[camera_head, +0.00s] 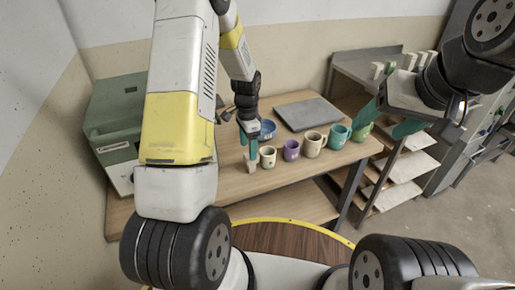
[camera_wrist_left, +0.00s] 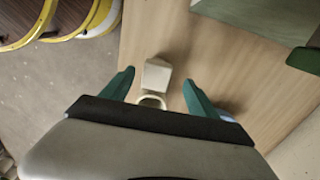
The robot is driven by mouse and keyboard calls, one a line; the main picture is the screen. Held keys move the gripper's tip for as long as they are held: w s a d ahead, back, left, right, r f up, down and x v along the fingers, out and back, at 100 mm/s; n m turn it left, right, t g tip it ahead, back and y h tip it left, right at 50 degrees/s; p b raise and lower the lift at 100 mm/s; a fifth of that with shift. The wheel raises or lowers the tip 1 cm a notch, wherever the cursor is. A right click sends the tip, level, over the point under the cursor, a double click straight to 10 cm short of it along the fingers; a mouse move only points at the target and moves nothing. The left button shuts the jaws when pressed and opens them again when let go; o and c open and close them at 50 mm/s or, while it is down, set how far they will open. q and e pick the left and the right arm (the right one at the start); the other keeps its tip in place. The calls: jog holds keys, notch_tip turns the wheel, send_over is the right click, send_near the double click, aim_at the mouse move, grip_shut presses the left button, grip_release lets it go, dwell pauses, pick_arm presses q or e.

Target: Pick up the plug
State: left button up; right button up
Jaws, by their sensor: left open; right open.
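A small pale block (camera_head: 250,164), which I take to be the plug, stands on the wooden table (camera_head: 190,185) left of a cream mug. It also shows in the left wrist view (camera_wrist_left: 157,74), between the teal fingertips in the picture. My left gripper (camera_head: 248,145) is open and points down just above or around the block; I cannot tell whether the fingers touch it. In the left wrist view my left gripper (camera_wrist_left: 158,78) has its fingers spread on both sides. My right gripper (camera_head: 386,120) is open and empty, away at the right near the shelf.
A cream mug (camera_head: 268,156) is close right of the block, then a purple mug (camera_head: 291,150) and several others. A blue bowl (camera_head: 267,130) and grey slab (camera_head: 309,113) lie behind. A green machine (camera_head: 115,112) stands left. The table front is clear.

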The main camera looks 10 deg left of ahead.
aim_at(251, 163)
pick_arm(q)
jog(key=f, duration=0.2)
jog(key=d+f, duration=0.1)
jog(key=f, duration=0.1)
jog(key=shift+f, duration=0.2)
jog(key=shift+c, duration=0.2)
grip_shut()
